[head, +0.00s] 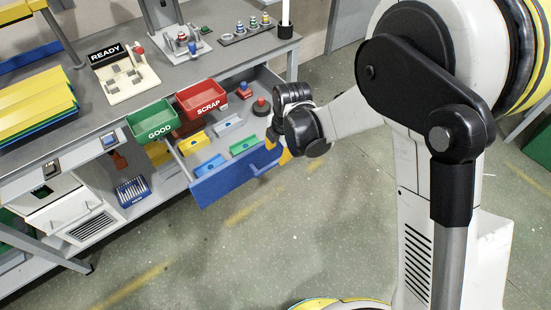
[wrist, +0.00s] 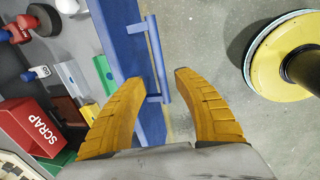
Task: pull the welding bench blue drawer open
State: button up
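The blue drawer (head: 222,184) of the welding bench stands pulled out, its inside showing. In the wrist view its blue front (wrist: 122,35) runs top to bottom with a blue bar handle (wrist: 157,58) on its outer face. My gripper (wrist: 157,78) is open, with its yellow fingers apart. One finger is over the drawer front's side and the other over the floor side, with the handle in the gap between them as seen. I cannot tell whether either finger touches. In the head view my gripper (head: 284,156) is at the right end of the drawer front, mostly hidden by my wrist.
The drawer holds yellow, green and blue blocks and red-and-black pieces. A green GOOD bin (head: 153,122) and a red SCRAP bin (head: 202,100) hang at the bench edge (head: 85,128). The floor (head: 240,240) before the drawer is clear up to my base.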

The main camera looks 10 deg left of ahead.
jog(key=r, duration=0.5)
jog(key=shift+s+d, duration=0.35)
jog(key=shift+d, duration=0.05)
jog(key=shift+r, duration=0.15)
jog(key=s+d+r+m+t, duration=0.1)
jog(key=d+r+m+t, duration=0.1)
jog(key=d+r+m, duration=0.7)
jog(key=s+d+r+m+t, duration=0.2)
jog(key=s+d+r+m, duration=0.2)
jog(key=s+d+m, duration=0.3)
jog(key=s+d+r+m+t+h, duration=0.1)
jog(key=s+d+r+m, duration=0.3)
jog(key=d+m, duration=0.8)
jog(key=s+d, duration=0.1)
jog(key=s, duration=0.1)
jog(key=shift+s+t+h, duration=0.3)
jog(key=shift+s+t, duration=0.05)
jog(key=shift+t, duration=0.05)
dwell(1.0)
